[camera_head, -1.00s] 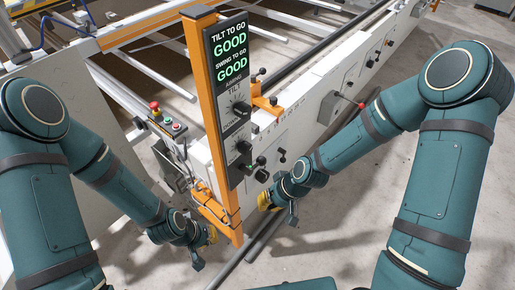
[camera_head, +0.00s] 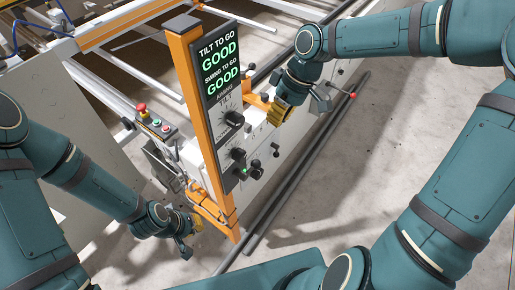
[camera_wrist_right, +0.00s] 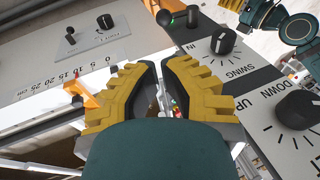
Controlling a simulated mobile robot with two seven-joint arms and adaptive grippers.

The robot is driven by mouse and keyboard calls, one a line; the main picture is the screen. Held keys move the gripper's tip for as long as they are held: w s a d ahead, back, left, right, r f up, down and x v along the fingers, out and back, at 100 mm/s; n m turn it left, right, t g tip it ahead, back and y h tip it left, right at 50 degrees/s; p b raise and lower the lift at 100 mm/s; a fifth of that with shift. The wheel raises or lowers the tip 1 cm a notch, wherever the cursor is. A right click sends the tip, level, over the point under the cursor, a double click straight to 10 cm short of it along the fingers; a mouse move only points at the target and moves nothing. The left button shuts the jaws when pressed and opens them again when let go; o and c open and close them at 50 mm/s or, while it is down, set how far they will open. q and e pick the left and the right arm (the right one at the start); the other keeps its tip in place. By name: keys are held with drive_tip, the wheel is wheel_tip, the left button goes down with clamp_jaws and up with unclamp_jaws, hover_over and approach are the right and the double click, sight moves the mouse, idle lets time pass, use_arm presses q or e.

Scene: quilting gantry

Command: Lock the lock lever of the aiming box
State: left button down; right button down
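The aiming box (camera_head: 222,75) is a tall dark panel on an orange post, with two lit GOOD readouts and black TILT and SWING knobs. Small black-balled levers (camera_head: 254,172) stand out at its lower right side, one with a green tip. In the right wrist view a black ball (camera_wrist_right: 164,18) and a green-tipped lever (camera_wrist_right: 193,13) show beyond the fingers. I cannot tell which is the lock lever. My right gripper (camera_head: 280,117) is beside the panel's right edge, its yellow fingers (camera_wrist_right: 160,64) slightly apart and empty. My left gripper (camera_head: 195,223) hangs near the post's foot, its opening unclear.
An orange bracket (camera_head: 258,101) sticks out right of the panel, close to my right gripper. A red-knobbed lever (camera_head: 351,96) stands further right on the white rail. A button box with a red stop button (camera_head: 141,108) is left of the post.

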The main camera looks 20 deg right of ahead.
drive_tip(key=shift+f, duration=0.1)
drive_tip(key=b+x, duration=0.4)
drive_tip(key=x, duration=1)
drive_tip(key=shift+b, duration=0.4)
drive_tip(key=shift+f+y+p, duration=0.2)
drive_tip(key=shift+y+p, duration=0.1)
drive_tip(key=shift+p, duration=0.3)
